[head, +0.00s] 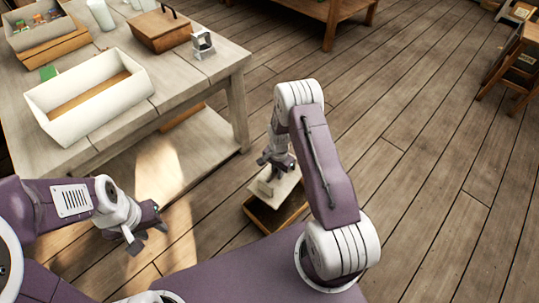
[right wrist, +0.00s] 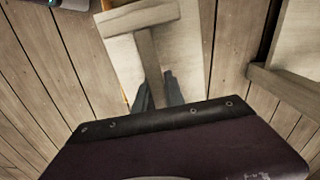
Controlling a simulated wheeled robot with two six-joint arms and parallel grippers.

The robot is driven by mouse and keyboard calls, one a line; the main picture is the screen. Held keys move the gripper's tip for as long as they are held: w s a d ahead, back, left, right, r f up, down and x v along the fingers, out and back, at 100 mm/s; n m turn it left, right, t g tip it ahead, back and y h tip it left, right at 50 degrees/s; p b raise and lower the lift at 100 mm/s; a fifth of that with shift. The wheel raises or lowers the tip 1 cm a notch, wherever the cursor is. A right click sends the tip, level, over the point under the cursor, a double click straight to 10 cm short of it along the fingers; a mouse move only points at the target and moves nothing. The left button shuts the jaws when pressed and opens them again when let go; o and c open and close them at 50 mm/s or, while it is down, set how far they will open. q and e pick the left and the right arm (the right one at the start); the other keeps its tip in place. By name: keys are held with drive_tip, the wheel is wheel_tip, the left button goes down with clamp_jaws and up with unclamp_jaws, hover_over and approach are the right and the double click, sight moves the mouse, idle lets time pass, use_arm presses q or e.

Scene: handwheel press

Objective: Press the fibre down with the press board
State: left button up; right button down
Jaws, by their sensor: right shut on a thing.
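The press board (head: 283,188) is a pale flat board with a grey-brown handle on top. It lies over an open brown wooden box (head: 262,216) on the floor, just right of the table. In the right wrist view the board (right wrist: 187,62) fills the upper middle, with its T-shaped handle (right wrist: 150,55). My right gripper (head: 277,168) points down at the board and is shut on the handle; its dark fingertips (right wrist: 160,95) sit at the stem. My left gripper (head: 147,236) is open and empty, left of the box.
A pale wooden table (head: 190,85) stands at the upper left with a long white tray (head: 52,117), a brown box (head: 160,30) and a small metal frame (head: 203,44). Its lower shelf (head: 205,140) reaches near the box.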

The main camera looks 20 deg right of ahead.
sight(282, 184)
drive_tip(key=shift+m, duration=0.9)
drive_tip(key=s+f, duration=0.1)
drive_tip(key=f, duration=0.1)
drive_tip(key=s+f, duration=0.1)
drive_tip(key=f, duration=0.1)
drive_tip(key=s+d+f, duration=0.1)
drive_tip(key=shift+f+b, duration=0.3)
drive_tip(key=shift+f, duration=0.1)
drive_tip(key=shift+w+f, duration=0.1)
wheel_tip(282, 184, down, 9)
drive_tip(key=b, duration=0.8)
drive_tip(key=shift+f, duration=0.15)
drive_tip(key=shift+f+b, duration=1.75)
drive_tip(key=shift+f, duration=0.8)
drive_tip(key=shift+r, duration=0.15)
idle(0.6)
wheel_tip(282, 184, up, 12)
drive_tip(key=p, duration=1)
drive_tip(key=shift+f+p, duration=0.25)
drive_tip(key=shift+p, duration=0.1)
drive_tip(key=shift+f, duration=0.15)
